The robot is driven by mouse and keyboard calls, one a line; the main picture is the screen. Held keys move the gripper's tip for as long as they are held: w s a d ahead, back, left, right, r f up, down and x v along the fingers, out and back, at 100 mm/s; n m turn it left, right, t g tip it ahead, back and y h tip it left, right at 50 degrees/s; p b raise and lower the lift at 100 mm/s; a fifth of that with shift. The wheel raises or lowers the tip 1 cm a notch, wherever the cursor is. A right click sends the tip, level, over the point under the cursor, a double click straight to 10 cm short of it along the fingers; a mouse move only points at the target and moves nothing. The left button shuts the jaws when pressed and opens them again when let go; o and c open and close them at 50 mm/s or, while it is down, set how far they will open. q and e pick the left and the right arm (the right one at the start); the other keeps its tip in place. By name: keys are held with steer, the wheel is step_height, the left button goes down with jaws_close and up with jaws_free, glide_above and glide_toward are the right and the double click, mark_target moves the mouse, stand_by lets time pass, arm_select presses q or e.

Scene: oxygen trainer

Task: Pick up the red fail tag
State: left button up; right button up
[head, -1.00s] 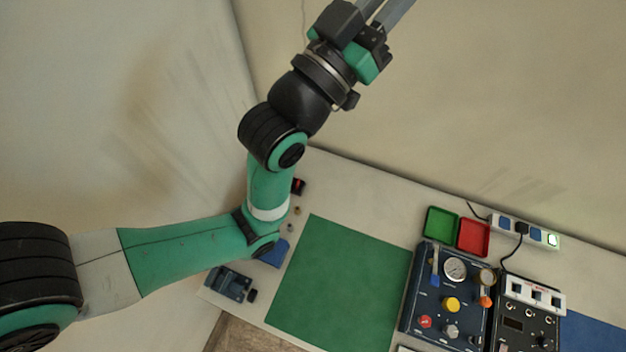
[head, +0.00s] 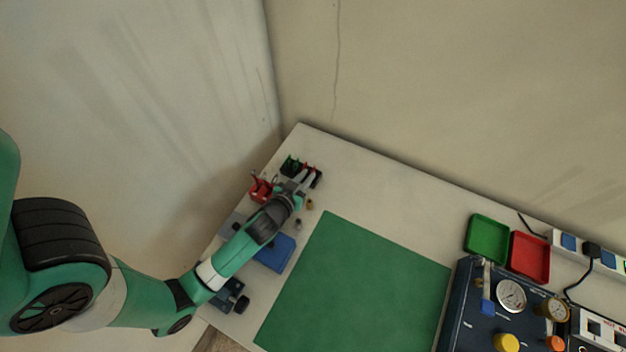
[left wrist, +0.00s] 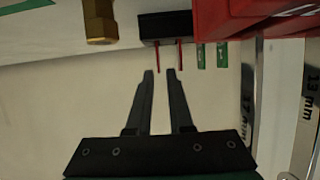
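Two thin red tags hang from a black holder (left wrist: 165,27) in the left wrist view; the left red tag (left wrist: 157,57) lines up with the gap between my fingertips, and the other red tag (left wrist: 181,56) is just right of it. My left gripper (left wrist: 160,72) is open with nothing between its fingers, its tips close to the lower ends of the red tags. Whether they touch cannot be told. In the head view my left gripper (head: 308,174) is at the back left of the table, by the black holder (head: 317,180). My right gripper is not in view.
Green tags (left wrist: 201,55) hang right of the red ones. A red holder (left wrist: 240,20) and wrenches (left wrist: 248,95) are close on the right; a brass fitting (left wrist: 99,22) is on the left. The green mat (head: 355,285) is clear. Green (head: 487,239) and red trays (head: 530,257) stand right.

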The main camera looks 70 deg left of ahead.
arm_select(q)
steer(key=shift+x, duration=1.4)
steer(key=b+x, duration=0.1)
steer(key=x, duration=0.3)
steer(key=shift+w+a, duration=0.25)
steer(key=shift+w, duration=0.15)
steer(key=shift+r, duration=0.1)
jaws_close()
